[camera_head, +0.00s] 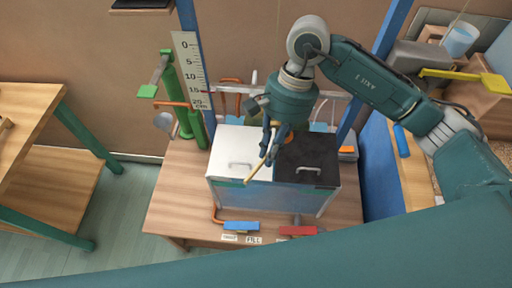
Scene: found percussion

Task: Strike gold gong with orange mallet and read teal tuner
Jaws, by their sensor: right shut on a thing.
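My right gripper (270,145) points down over the cabinet in the middle of the table, shut on a thin tan stick (256,170). The stick slants down and left, in front of the cabinet's white top. A small orange patch (288,137) shows beside the fingers; I cannot tell whether it is the mallet's head. I cannot make out a gold gong or a teal tuner; my right arm hides part of the area behind the cabinet. My left gripper is not in view.
The cabinet has a white lid (233,154) and a black lid (310,158), both with handles. Blue (241,226) and red (298,230) levers lie in front. Blue posts flank the table.

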